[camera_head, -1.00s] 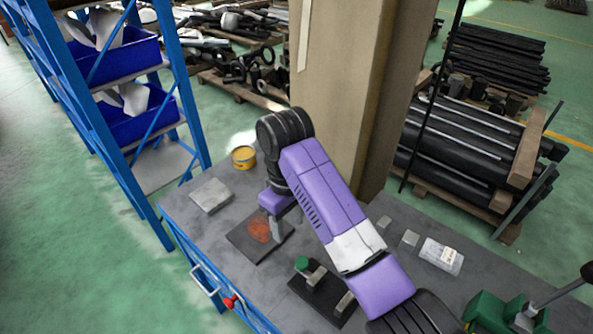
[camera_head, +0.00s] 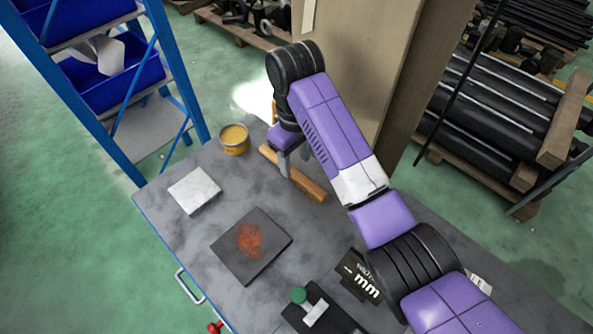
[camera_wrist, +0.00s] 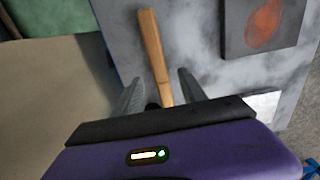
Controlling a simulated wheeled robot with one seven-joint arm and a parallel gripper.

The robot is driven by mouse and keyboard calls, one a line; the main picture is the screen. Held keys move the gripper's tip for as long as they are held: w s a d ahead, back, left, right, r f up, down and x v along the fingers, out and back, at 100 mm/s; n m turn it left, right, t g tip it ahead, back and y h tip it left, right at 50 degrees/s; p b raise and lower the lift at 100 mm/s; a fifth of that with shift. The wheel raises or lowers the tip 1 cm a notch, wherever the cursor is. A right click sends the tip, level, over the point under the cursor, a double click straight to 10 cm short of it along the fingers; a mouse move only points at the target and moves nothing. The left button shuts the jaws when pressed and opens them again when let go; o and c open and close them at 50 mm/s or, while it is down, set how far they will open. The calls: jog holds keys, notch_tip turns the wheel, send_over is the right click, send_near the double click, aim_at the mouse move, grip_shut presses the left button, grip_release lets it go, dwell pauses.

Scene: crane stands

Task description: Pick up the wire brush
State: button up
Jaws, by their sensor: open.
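The wire brush (camera_head: 309,187) lies on the grey workbench with its wooden handle showing; bristles are not clearly visible. In the wrist view its handle (camera_wrist: 152,45) runs from the upper middle down between the two fingers. My gripper (camera_head: 290,168) is open, with its fingers down at the brush. In the wrist view the fingertips of my gripper (camera_wrist: 160,76) are on either side of the handle, with a gap on the left. I cannot tell whether they touch it. The near end of the brush is hidden behind my gripper.
A beige column (camera_head: 375,60) rises close behind the arm.

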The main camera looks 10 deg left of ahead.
aim_at(296, 172)
jog(key=shift+d+f+p, duration=0.1)
jog(key=shift+f+p, duration=0.55)
jog(key=shift+f, duration=2)
grip_shut()
